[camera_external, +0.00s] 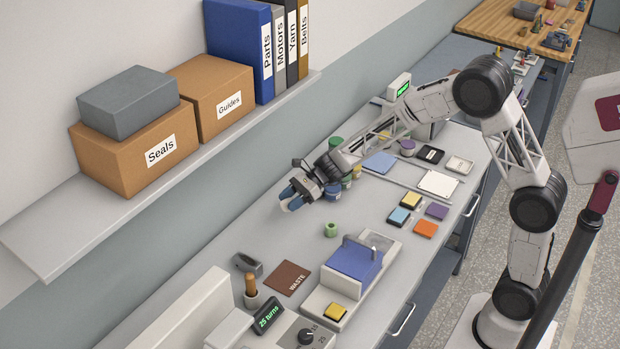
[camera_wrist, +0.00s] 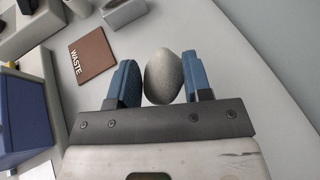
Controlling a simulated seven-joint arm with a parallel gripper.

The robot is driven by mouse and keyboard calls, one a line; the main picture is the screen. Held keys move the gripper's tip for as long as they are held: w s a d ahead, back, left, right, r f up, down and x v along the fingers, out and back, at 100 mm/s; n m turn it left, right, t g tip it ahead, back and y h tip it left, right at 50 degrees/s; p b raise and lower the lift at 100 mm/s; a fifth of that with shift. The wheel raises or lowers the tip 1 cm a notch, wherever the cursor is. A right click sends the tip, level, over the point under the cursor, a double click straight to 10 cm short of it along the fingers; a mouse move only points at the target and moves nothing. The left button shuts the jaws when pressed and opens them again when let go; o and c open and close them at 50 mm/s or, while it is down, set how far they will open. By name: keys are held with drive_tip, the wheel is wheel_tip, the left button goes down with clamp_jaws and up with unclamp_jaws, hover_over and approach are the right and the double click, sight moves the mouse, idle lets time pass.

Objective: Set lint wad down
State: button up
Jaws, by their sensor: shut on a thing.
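The lint wad (camera_wrist: 163,77) is a pale grey, rounded, egg-like lump between the two blue fingers of my gripper (camera_wrist: 160,83) in the wrist view. My gripper is shut on it. In the external view my gripper (camera_external: 290,197) hangs over the bench near its wall side, and the lint wad (camera_external: 295,204) shows as a small pale patch at the fingertips. A brown mat marked WASTE (camera_external: 287,278) lies flat and bare on the bench, nearer the camera than the gripper. The waste mat also shows in the wrist view (camera_wrist: 93,57), left of the fingers.
A grey block (camera_external: 247,264) and a wooden-handled tool (camera_external: 250,285) are beside the waste mat. Several coloured pads lie to the right. A shelf (camera_external: 180,170) overhangs at left.

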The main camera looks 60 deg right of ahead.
drive_tip(key=shift+a, duration=0.1)
drive_tip(key=w+a+g, duration=0.1)
drive_tip(key=a, duration=0.6)
drive_tip(key=w+a+n+g, duration=0.1)
drive_tip(key=a, duration=0.6)
drive_tip(key=w+a+n, duration=0.1)
drive_tip(key=a, duration=0.6)
drive_tip(key=shift+w+a+r+g+y, duration=0.2)
drive_tip(key=shift+g+y, duration=0.1)
drive_tip(key=shift+g, duration=0.1)
drive_tip(key=s+a+n+g, duration=0.2)
drive_tip(key=s+a, duration=0.1)
drive_tip(key=a, duration=1.9)
drive_tip(key=shift+a+n+g, duration=0.2)
drive_tip(key=shift+n+g, duration=0.1)
drive_tip(key=shift+f, duration=0.2)
drive_tip(key=shift+f, duration=2.95)
drive_tip(key=shift+f, duration=1.9)
